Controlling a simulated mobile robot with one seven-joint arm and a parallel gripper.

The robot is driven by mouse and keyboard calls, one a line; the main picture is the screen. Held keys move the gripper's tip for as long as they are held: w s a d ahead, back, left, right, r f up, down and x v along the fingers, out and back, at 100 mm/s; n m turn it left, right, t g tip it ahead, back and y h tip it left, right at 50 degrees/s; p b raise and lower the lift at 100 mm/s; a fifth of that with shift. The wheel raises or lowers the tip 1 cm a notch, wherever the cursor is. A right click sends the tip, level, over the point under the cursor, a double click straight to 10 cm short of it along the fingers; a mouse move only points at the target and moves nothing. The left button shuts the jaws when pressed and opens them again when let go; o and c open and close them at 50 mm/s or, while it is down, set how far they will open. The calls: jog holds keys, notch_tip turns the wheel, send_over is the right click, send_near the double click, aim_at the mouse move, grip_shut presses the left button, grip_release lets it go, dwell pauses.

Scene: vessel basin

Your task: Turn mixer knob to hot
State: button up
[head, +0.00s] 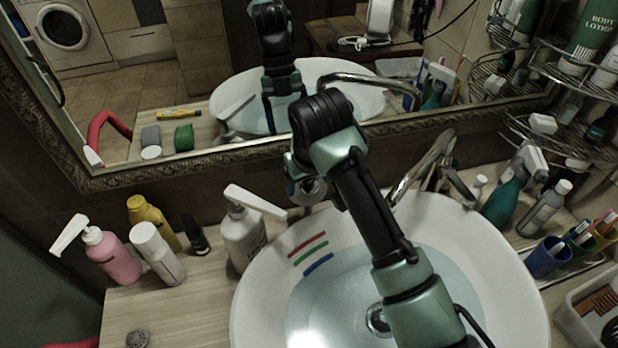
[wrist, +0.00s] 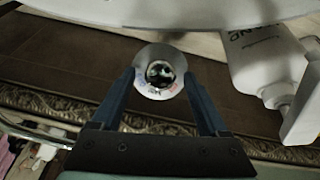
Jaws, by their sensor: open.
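The mixer knob (wrist: 160,72) is a round, pale metal disc with a dark, shiny centre and small coloured marks on its face. In the wrist view it sits between the fingertips of my gripper (wrist: 160,80). My gripper is open, one finger to each side of the knob; I cannot tell whether either touches it. In the head view a round metal piece that looks like the knob (head: 313,190) shows beside my wrist, by the wall behind the basin. My fingers are mostly hidden there by my arm. The chrome spout (head: 425,165) stands to the right.
The white basin (head: 255,310) holds water, with red, green and blue stripes on its inner wall. A white pump bottle (head: 243,240) stands close left of the knob and shows in the wrist view (wrist: 262,65). The framed mirror (head: 225,155) is close behind. More bottles and cups line the right.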

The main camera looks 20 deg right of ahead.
grip_shut()
dwell(0.3)
jog(key=n, duration=0.1)
jog(key=n+h, duration=0.1)
jog(key=n, duration=0.1)
jog(key=n+p, duration=0.1)
jog(key=n, duration=0.1)
jog(key=shift+s+a+t, duration=0.1)
jog(key=shift+a+t, duration=0.15)
jog(key=shift+t, duration=0.05)
jog(key=n, duration=0.2)
jog(key=n+t+h, duration=0.1)
jog(key=n, duration=0.1)
jog(key=shift+s+f+n+h, duration=0.1)
jog(key=shift+f+n+h, duration=0.05)
jog(key=shift+n+h, duration=0.2)
jog(key=shift+n, duration=0.25)
grip_release()
